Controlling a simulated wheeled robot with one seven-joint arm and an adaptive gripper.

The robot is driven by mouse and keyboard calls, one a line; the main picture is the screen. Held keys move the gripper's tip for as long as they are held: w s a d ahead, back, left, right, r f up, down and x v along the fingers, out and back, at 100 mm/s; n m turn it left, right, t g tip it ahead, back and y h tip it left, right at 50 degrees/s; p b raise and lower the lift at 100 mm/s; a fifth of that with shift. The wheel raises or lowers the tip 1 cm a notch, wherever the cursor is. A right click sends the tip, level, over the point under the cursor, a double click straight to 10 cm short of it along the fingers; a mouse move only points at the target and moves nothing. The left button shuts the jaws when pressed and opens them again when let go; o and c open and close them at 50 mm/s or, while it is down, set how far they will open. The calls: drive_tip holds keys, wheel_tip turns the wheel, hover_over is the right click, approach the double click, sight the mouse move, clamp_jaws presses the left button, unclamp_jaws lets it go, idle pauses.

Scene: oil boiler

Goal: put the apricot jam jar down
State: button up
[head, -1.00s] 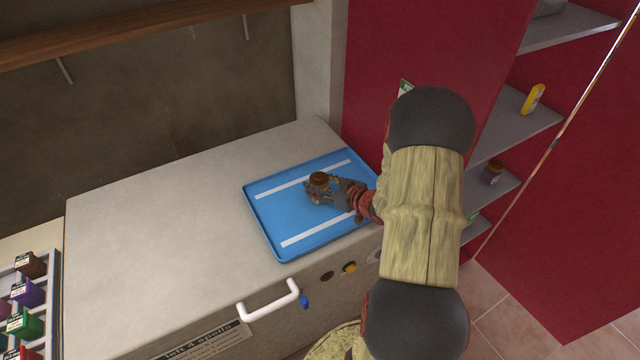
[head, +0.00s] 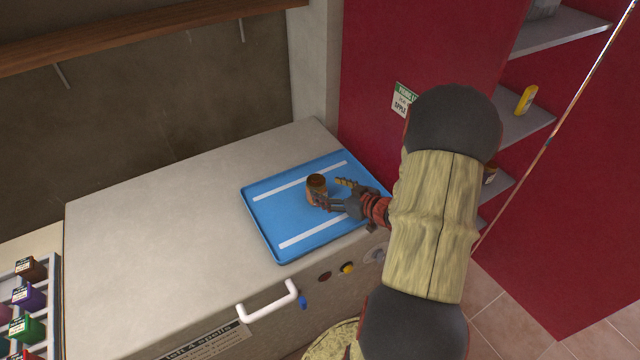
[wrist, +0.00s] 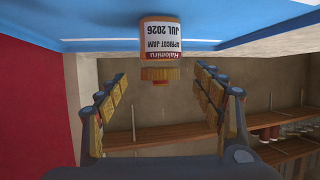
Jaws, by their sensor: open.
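The apricot jam jar (head: 316,187) has a brown lid and stands upright on the blue tray (head: 283,216). In the wrist view, which is upside down, the jar (wrist: 161,42) shows its label reading apricot jam and its orange lid, with its base on the tray (wrist: 225,24). My gripper (head: 333,192) is open just right of the jar. In the wrist view my gripper's fingers (wrist: 158,83) are spread wide, with the jar ahead between their tips and clear space on both sides.
The tray has two white stripes and lies on a pale boiler top (head: 160,200) with free room to the left. A white handle (head: 268,303) juts from the front. Red walls and shelves (head: 520,120) are at right.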

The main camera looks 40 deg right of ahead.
drive_tip(key=p+v, duration=0.1)
drive_tip(key=v, duration=0.5)
drive_tip(key=w+r+g+h, duration=0.35)
drive_tip(key=w+r, duration=0.25)
drive_tip(key=r, duration=0.3)
drive_tip(key=a+r+g+h, duration=0.1)
drive_tip(key=a+r, duration=0.6)
drive_tip(key=r, duration=0.1)
drive_tip(key=s+a+r+g+y, duration=0.1)
drive_tip(key=s+a+r+y, duration=0.1)
drive_tip(key=s+a, duration=0.6)
drive_tip(key=s+a+r+g+y, duration=0.2)
drive_tip(key=s+a, duration=0.6)
drive_tip(key=a, duration=0.8)
drive_tip(key=shift+s+r+y, duration=0.15)
drive_tip(key=shift+r+y, duration=0.15)
drive_tip(key=shift+y, duration=0.05)
